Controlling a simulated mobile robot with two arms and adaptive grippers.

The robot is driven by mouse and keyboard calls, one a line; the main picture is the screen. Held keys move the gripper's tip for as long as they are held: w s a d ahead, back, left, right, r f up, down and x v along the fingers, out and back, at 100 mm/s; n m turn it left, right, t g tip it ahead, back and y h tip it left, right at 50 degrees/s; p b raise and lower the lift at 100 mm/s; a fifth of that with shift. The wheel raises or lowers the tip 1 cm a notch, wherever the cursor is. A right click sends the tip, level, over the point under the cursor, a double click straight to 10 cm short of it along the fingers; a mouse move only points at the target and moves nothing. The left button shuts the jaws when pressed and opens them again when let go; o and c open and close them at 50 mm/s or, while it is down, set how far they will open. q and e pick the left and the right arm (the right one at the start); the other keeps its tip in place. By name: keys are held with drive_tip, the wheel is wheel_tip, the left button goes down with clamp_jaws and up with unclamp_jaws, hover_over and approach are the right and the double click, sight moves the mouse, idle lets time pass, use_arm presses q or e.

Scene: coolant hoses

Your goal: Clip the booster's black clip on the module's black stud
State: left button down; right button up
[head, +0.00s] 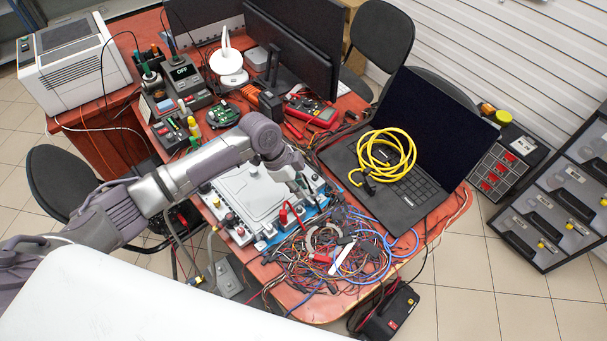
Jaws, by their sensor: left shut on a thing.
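The module (246,193) is a pale grey box with a flat lid and several studs along its edges, lying on the red table. My left arm reaches over it from the left. My left gripper (300,187) is at the module's right side, shut on a small dark thing that looks like the black clip. The black stud cannot be told apart under the gripper, nor whether the clip touches it. A red clip (284,216) stands at the module's front edge. The booster (390,312) seems to be the black box below the table's front right edge. My right gripper is not in view.
Tangled wires (325,255) cover the table's front. An open laptop (395,180) with a coiled yellow cable (385,155) on it stands to the right. A red multimeter (311,110) and a green board (222,114) lie behind the module. Little table room is free.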

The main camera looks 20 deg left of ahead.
use_arm(q)
drive_tip(key=shift+s+f, duration=0.2)
drive_tip(key=shift+s, duration=0.25)
drive_tip(key=f+b, duration=0.3)
drive_tip(key=shift+w+f, duration=0.15)
drive_tip(key=shift+w, duration=0.1)
drive_tip(key=shift+f+b, duration=0.4)
drive_tip(key=shift+b, duration=0.25)
drive_tip(key=shift+s+f, duration=0.15)
drive_tip(key=shift+f, duration=0.15)
